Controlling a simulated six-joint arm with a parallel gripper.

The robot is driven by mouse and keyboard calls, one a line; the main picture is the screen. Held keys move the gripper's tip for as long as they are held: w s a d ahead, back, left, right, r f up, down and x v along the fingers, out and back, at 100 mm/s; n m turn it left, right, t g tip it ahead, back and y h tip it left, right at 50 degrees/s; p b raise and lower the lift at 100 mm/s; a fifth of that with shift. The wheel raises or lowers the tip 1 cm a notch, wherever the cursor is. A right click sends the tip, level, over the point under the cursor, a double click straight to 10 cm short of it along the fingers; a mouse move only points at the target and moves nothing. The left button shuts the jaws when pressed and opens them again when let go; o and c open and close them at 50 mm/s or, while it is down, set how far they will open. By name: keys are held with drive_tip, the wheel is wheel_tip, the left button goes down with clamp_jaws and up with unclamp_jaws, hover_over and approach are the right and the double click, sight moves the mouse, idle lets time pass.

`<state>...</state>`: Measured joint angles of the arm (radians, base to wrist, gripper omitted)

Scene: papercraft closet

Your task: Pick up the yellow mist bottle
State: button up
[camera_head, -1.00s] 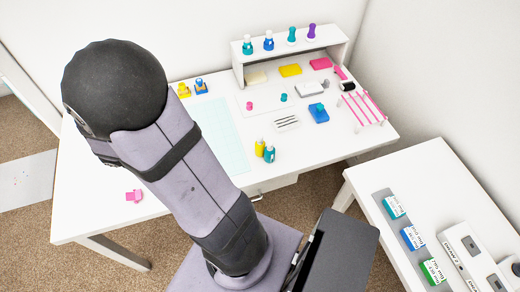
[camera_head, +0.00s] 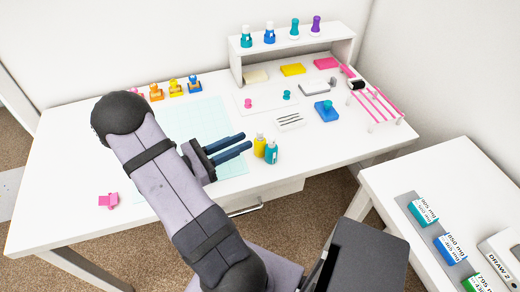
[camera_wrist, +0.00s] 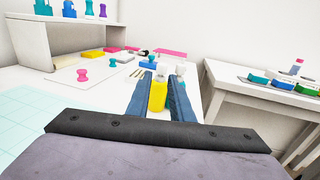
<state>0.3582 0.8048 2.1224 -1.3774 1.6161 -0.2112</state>
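The yellow mist bottle (camera_head: 259,146) stands upright on the white desk, right beside a teal bottle (camera_head: 271,152) near the front edge. My gripper (camera_head: 248,140) reaches right over the desk with its two dark blue fingers apart and nothing gripped. Its tips are just left of the yellow bottle. In the wrist view, the yellow bottle (camera_wrist: 158,96) shows in the gap between the fingers (camera_wrist: 161,85). I cannot tell how far the tips reach along it. The teal bottle is mostly hidden behind the right finger there; its pale cap shows.
A shelf (camera_head: 243,65) with several bottles stands at the back. A blue stamp block (camera_head: 325,112), a tray of thin tools (camera_head: 290,122) and a pink rack (camera_head: 377,105) lie right of the bottles. A pale cutting mat (camera_head: 200,115) is behind my gripper. A pink piece (camera_head: 108,201) lies left.

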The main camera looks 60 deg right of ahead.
sight(257, 136)
drive_tip(key=shift+p+x, duration=0.7)
drive_tip(key=shift+x, duration=2.95)
drive_tip(key=shift+s+a, duration=0.1)
clamp_jaws()
